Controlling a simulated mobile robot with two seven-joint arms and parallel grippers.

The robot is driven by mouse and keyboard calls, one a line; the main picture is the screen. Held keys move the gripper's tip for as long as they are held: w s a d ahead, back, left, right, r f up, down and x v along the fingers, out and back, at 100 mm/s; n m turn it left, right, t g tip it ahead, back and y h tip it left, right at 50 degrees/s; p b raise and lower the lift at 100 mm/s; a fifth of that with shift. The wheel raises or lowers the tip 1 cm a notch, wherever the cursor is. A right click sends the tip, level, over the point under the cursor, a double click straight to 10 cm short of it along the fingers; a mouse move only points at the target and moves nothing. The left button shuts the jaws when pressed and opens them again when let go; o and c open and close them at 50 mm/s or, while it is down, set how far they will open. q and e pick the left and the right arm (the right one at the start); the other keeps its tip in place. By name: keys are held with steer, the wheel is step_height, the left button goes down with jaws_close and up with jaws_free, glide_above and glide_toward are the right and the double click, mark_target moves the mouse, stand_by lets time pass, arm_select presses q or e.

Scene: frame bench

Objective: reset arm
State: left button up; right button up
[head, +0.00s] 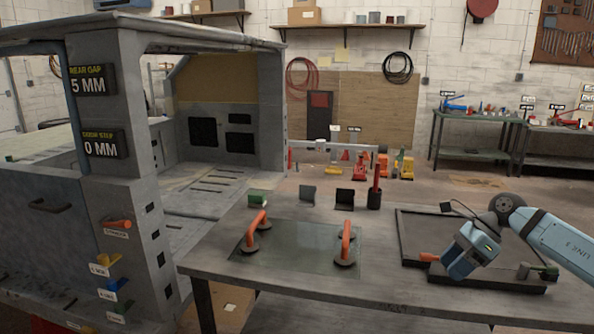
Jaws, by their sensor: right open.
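My right arm comes in from the right edge, a light blue link with a dark round joint. My right gripper (458,272) is low over the right part of the bench (350,288), above a dark tray (408,222). The jaws are open and I see nothing held between them. An orange-handled tool (430,257) lies close beside the gripper; whether they touch is unclear. My left gripper is out of view.
A glass pane (300,238) with two orange-handled suction lifters (346,245) lies left on the bench. A green block (257,197), small black stands (345,198) and a dark cup (375,199) stand behind. A grey vehicle frame (130,90) fills the left.

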steer(key=s+a+f+m+t+y, duration=0.3)
steer(key=a+m+y, duration=0.15)
steer(key=a, duration=0.35)
steer(key=s+a+f+m+t+y, duration=0.2)
steer(key=s+a+f+m+y, duration=0.15)
steer(key=a+m, duration=0.3)
steer(key=s+a+f+m+t+y, duration=0.3)
steer(key=s+a+m+y, duration=0.15)
steer(key=a, duration=0.45)
steer(key=s+d+f+m+t+h, duration=0.2)
steer(key=s+d+f+m+h, duration=0.2)
steer(key=s+f+m+h, duration=0.9)
steer(key=s+d+f+m+t+h, duration=0.3)
steer(key=s+f+m, duration=0.4)
steer(key=m, duration=1.3)
arm_select(q)
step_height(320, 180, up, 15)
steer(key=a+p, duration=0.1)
steer(key=p, duration=1.9)
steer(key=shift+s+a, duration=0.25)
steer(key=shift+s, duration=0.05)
arm_select(e)
step_height(320, 180, up, 16)
steer(key=s+d+g, duration=0.1)
steer(key=s, duration=0.1)
steer(key=shift+s+d+r+n+h, duration=0.25)
steer(key=shift+d+n+h, duration=0.1)
steer(key=shift+h, duration=0.1)
